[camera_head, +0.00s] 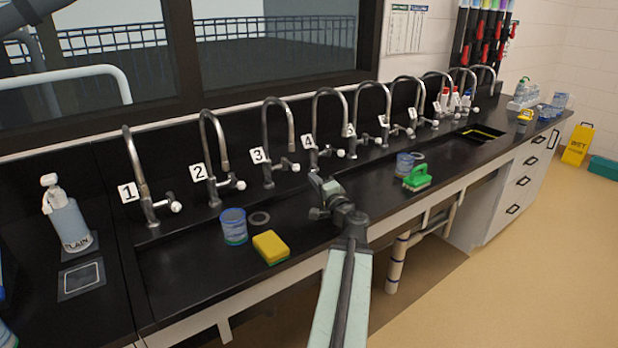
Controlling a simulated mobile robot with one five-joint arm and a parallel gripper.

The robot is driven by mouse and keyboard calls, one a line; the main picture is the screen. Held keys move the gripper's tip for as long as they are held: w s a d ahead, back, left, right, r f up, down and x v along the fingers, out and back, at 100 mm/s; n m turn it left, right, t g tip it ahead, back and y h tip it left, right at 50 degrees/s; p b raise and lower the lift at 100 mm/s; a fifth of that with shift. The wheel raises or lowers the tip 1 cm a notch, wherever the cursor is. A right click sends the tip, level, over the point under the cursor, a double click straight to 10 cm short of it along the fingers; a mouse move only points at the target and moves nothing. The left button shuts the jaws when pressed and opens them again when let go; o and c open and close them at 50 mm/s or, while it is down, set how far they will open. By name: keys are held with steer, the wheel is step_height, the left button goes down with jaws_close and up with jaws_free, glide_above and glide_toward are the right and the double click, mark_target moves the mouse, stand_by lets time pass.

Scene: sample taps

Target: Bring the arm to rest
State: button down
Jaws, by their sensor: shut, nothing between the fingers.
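My gripper (325,187) is at the end of my arm, which reaches from the bottom of the picture out over the black counter (325,232). The gripper is shut and empty. It points toward the back of the counter, in front of the tap labelled 4 (313,135). It looks raised above the counter; I cannot tell how far it is from the tap.
A row of numbered taps, starting with tap 1 (140,175), lines the back. A blue cup (233,227) and yellow sponge (270,247) are left of my arm. A green brush (417,178) and another cup (404,164) are right. A bottle (68,222) stands far left.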

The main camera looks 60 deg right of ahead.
steer(key=shift+s+a, duration=0.35)
steer(key=shift+s, duration=0.15)
